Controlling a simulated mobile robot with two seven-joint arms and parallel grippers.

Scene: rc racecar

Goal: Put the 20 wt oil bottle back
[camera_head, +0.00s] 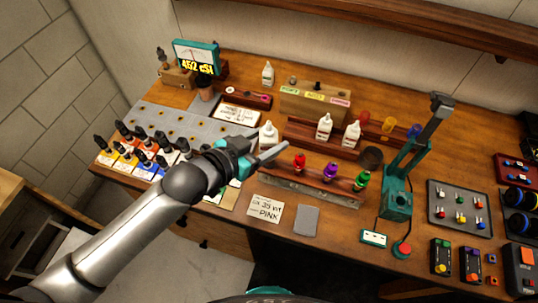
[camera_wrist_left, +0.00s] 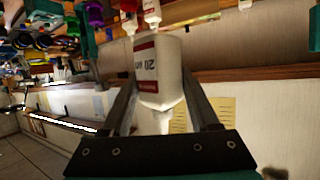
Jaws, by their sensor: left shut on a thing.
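The white 20 wt oil bottle (camera_wrist_left: 158,70) is between the two fingers of my left gripper (camera_wrist_left: 165,105) in the left wrist view. Its red-edged label reads 20 WT upside down, and its narrow tip points toward the palm. In the head view the bottle (camera_head: 268,136) shows at my left gripper (camera_head: 274,152), above the bench and left of the dark red wooden rack (camera_head: 300,131). Two other white bottles (camera_head: 324,127) (camera_head: 352,134) stand upright at this rack. My right gripper is not in view.
Red, purple and green shock bottles (camera_head: 331,172) stand along the front rail. A teal press (camera_head: 397,195) stands to the right. Several black-capped paint bottles (camera_head: 143,158) crowd the left front. A wooden block with labels (camera_head: 315,100) is behind the rack.

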